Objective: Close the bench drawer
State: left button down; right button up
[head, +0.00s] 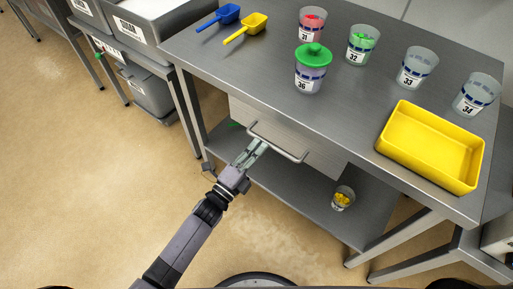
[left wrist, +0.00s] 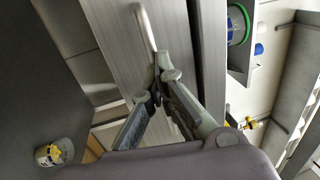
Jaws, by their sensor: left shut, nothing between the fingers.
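The bench drawer (head: 318,160) is a pale grey front under the front edge of the steel bench, with a metal bar handle (head: 280,143). In the head view its front looks close to the bench edge; I cannot tell whether a small gap is left. My left gripper (head: 260,147) is shut and empty, its fingertips at the left part of the handle. In the left wrist view the shut fingers (left wrist: 160,72) are near the end of the handle bar (left wrist: 146,27), before the drawer front (left wrist: 110,45); contact is unclear. My right gripper is not in view.
On the bench top are a yellow tray (head: 428,152), several numbered cups, one with a green lid (head: 313,55), and blue and yellow scoops (head: 245,29). A cup with yellow pieces (head: 343,197) stands on the lower shelf (head: 300,185). The floor at left is clear.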

pick_arm(q)
jog(key=v, duration=1.2)
jog(key=s+a+f+n+g+y+p, duration=0.1)
jog(key=s+a+f+n+g+y, duration=0.2)
jog(key=f, duration=0.5)
jog(key=s+a+f+n+g+y+p, duration=0.1)
jog(key=a+f+n+y, duration=0.3)
jog(key=f, duration=0.5)
jog(key=s+a+f+n+g+y, duration=0.1)
jog(key=s+a+f+n+y, duration=0.15)
jog(key=f+n, duration=0.45)
jog(key=s+a+f+n+g+y, duration=0.1)
jog(key=s+a+f+n+g, duration=0.1)
jog(key=s+f, duration=0.3)
jog(key=s+a+f+n+g+y+p, duration=0.1)
jog(key=s+a+f+n+g, duration=0.2)
jog(key=s, duration=0.9)
jog(key=s+a+f+n+g+y+p, duration=0.1)
jog(key=s+f+n+g, duration=0.3)
jog(key=s, duration=0.5)
notch_tip(320, 180, down, 3)
jog(key=shift+s+a+r+g, duration=0.1)
jog(key=shift+s+a+g, duration=0.35)
jog(key=shift+a, duration=0.4)
jog(key=shift+w, duration=0.1)
